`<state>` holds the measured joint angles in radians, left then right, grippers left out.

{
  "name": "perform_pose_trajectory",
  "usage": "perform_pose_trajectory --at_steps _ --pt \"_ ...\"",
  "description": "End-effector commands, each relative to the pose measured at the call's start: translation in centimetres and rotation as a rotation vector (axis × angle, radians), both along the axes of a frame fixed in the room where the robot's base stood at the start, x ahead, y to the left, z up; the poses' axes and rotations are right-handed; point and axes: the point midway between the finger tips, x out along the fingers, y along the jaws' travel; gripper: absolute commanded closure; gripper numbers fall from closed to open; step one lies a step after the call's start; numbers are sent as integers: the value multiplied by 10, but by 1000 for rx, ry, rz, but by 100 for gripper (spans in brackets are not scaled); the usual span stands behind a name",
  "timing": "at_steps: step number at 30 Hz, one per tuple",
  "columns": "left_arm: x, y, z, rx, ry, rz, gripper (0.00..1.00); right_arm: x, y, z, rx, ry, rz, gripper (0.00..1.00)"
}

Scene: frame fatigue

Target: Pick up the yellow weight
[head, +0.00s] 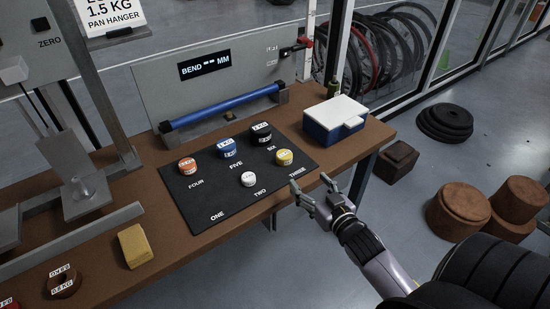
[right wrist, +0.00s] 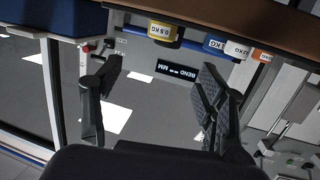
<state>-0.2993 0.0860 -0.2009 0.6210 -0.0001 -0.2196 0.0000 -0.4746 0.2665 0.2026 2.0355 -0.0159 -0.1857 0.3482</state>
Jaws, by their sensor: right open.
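The yellow weight (head: 284,158) is a short cylinder with a white label. It stands upright on the black mat (head: 203,207), just above the printed word THREE. In the right wrist view the yellow weight (right wrist: 162,31) shows near the top, beyond and between my fingers. My right gripper (head: 311,188) is open and empty, just off the mat's right corner by the table edge, apart from the weight. Its spread fingers (right wrist: 157,82) also show in the right wrist view. My left gripper is in neither view.
Orange (head: 187,166), blue (head: 227,148), black (head: 261,134) and white (head: 248,179) weights share the mat. A blue box with a white lid (head: 335,118) stands to the right. A yellow block (head: 135,246) lies front left. A bend tester with a blue bar (head: 222,107) stands behind.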

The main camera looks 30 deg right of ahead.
Motion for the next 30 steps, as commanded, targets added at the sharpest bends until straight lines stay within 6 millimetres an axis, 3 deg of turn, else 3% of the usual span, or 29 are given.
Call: perform_pose_trajectory --at_steps 6,12,22,30 --pt "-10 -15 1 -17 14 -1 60 47 -5 -6 -2 -3 0 34" --pt "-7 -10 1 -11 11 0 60 87 -10 -12 -3 -1 0 34" --pt "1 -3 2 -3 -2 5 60 114 -13 -17 0 1 0 34" --pt "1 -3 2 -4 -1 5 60 152 -15 -22 -2 0 0 34"
